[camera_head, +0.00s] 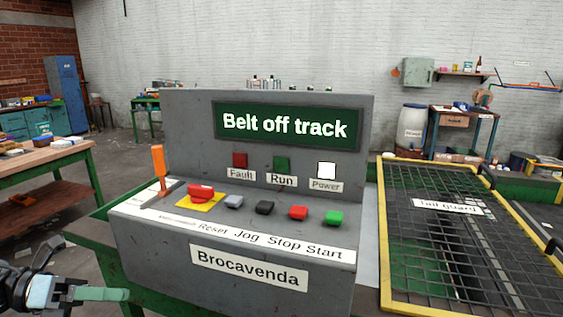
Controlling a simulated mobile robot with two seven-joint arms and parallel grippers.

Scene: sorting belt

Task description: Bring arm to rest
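My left gripper (98,293) is at the lower left corner of the head view, left of and apart from the grey control console (150,245). It points right, with pale green fingers seen edge-on. I cannot tell whether the fingers are parted, and nothing shows held in them. My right gripper is not in view. The console's green display (287,105) reads "Belt off track". The white Power lamp (326,170) looks lit; the red Fault lamp (240,160) and green Run lamp (282,164) look dark.
The console carries an orange lever (159,165), a red button on a yellow plate (184,206) and several smaller buttons. A yellow-framed mesh guard (385,270) lies to the right. A wooden workbench (40,158) stands at the left. Bare floor shows between the bench and console.

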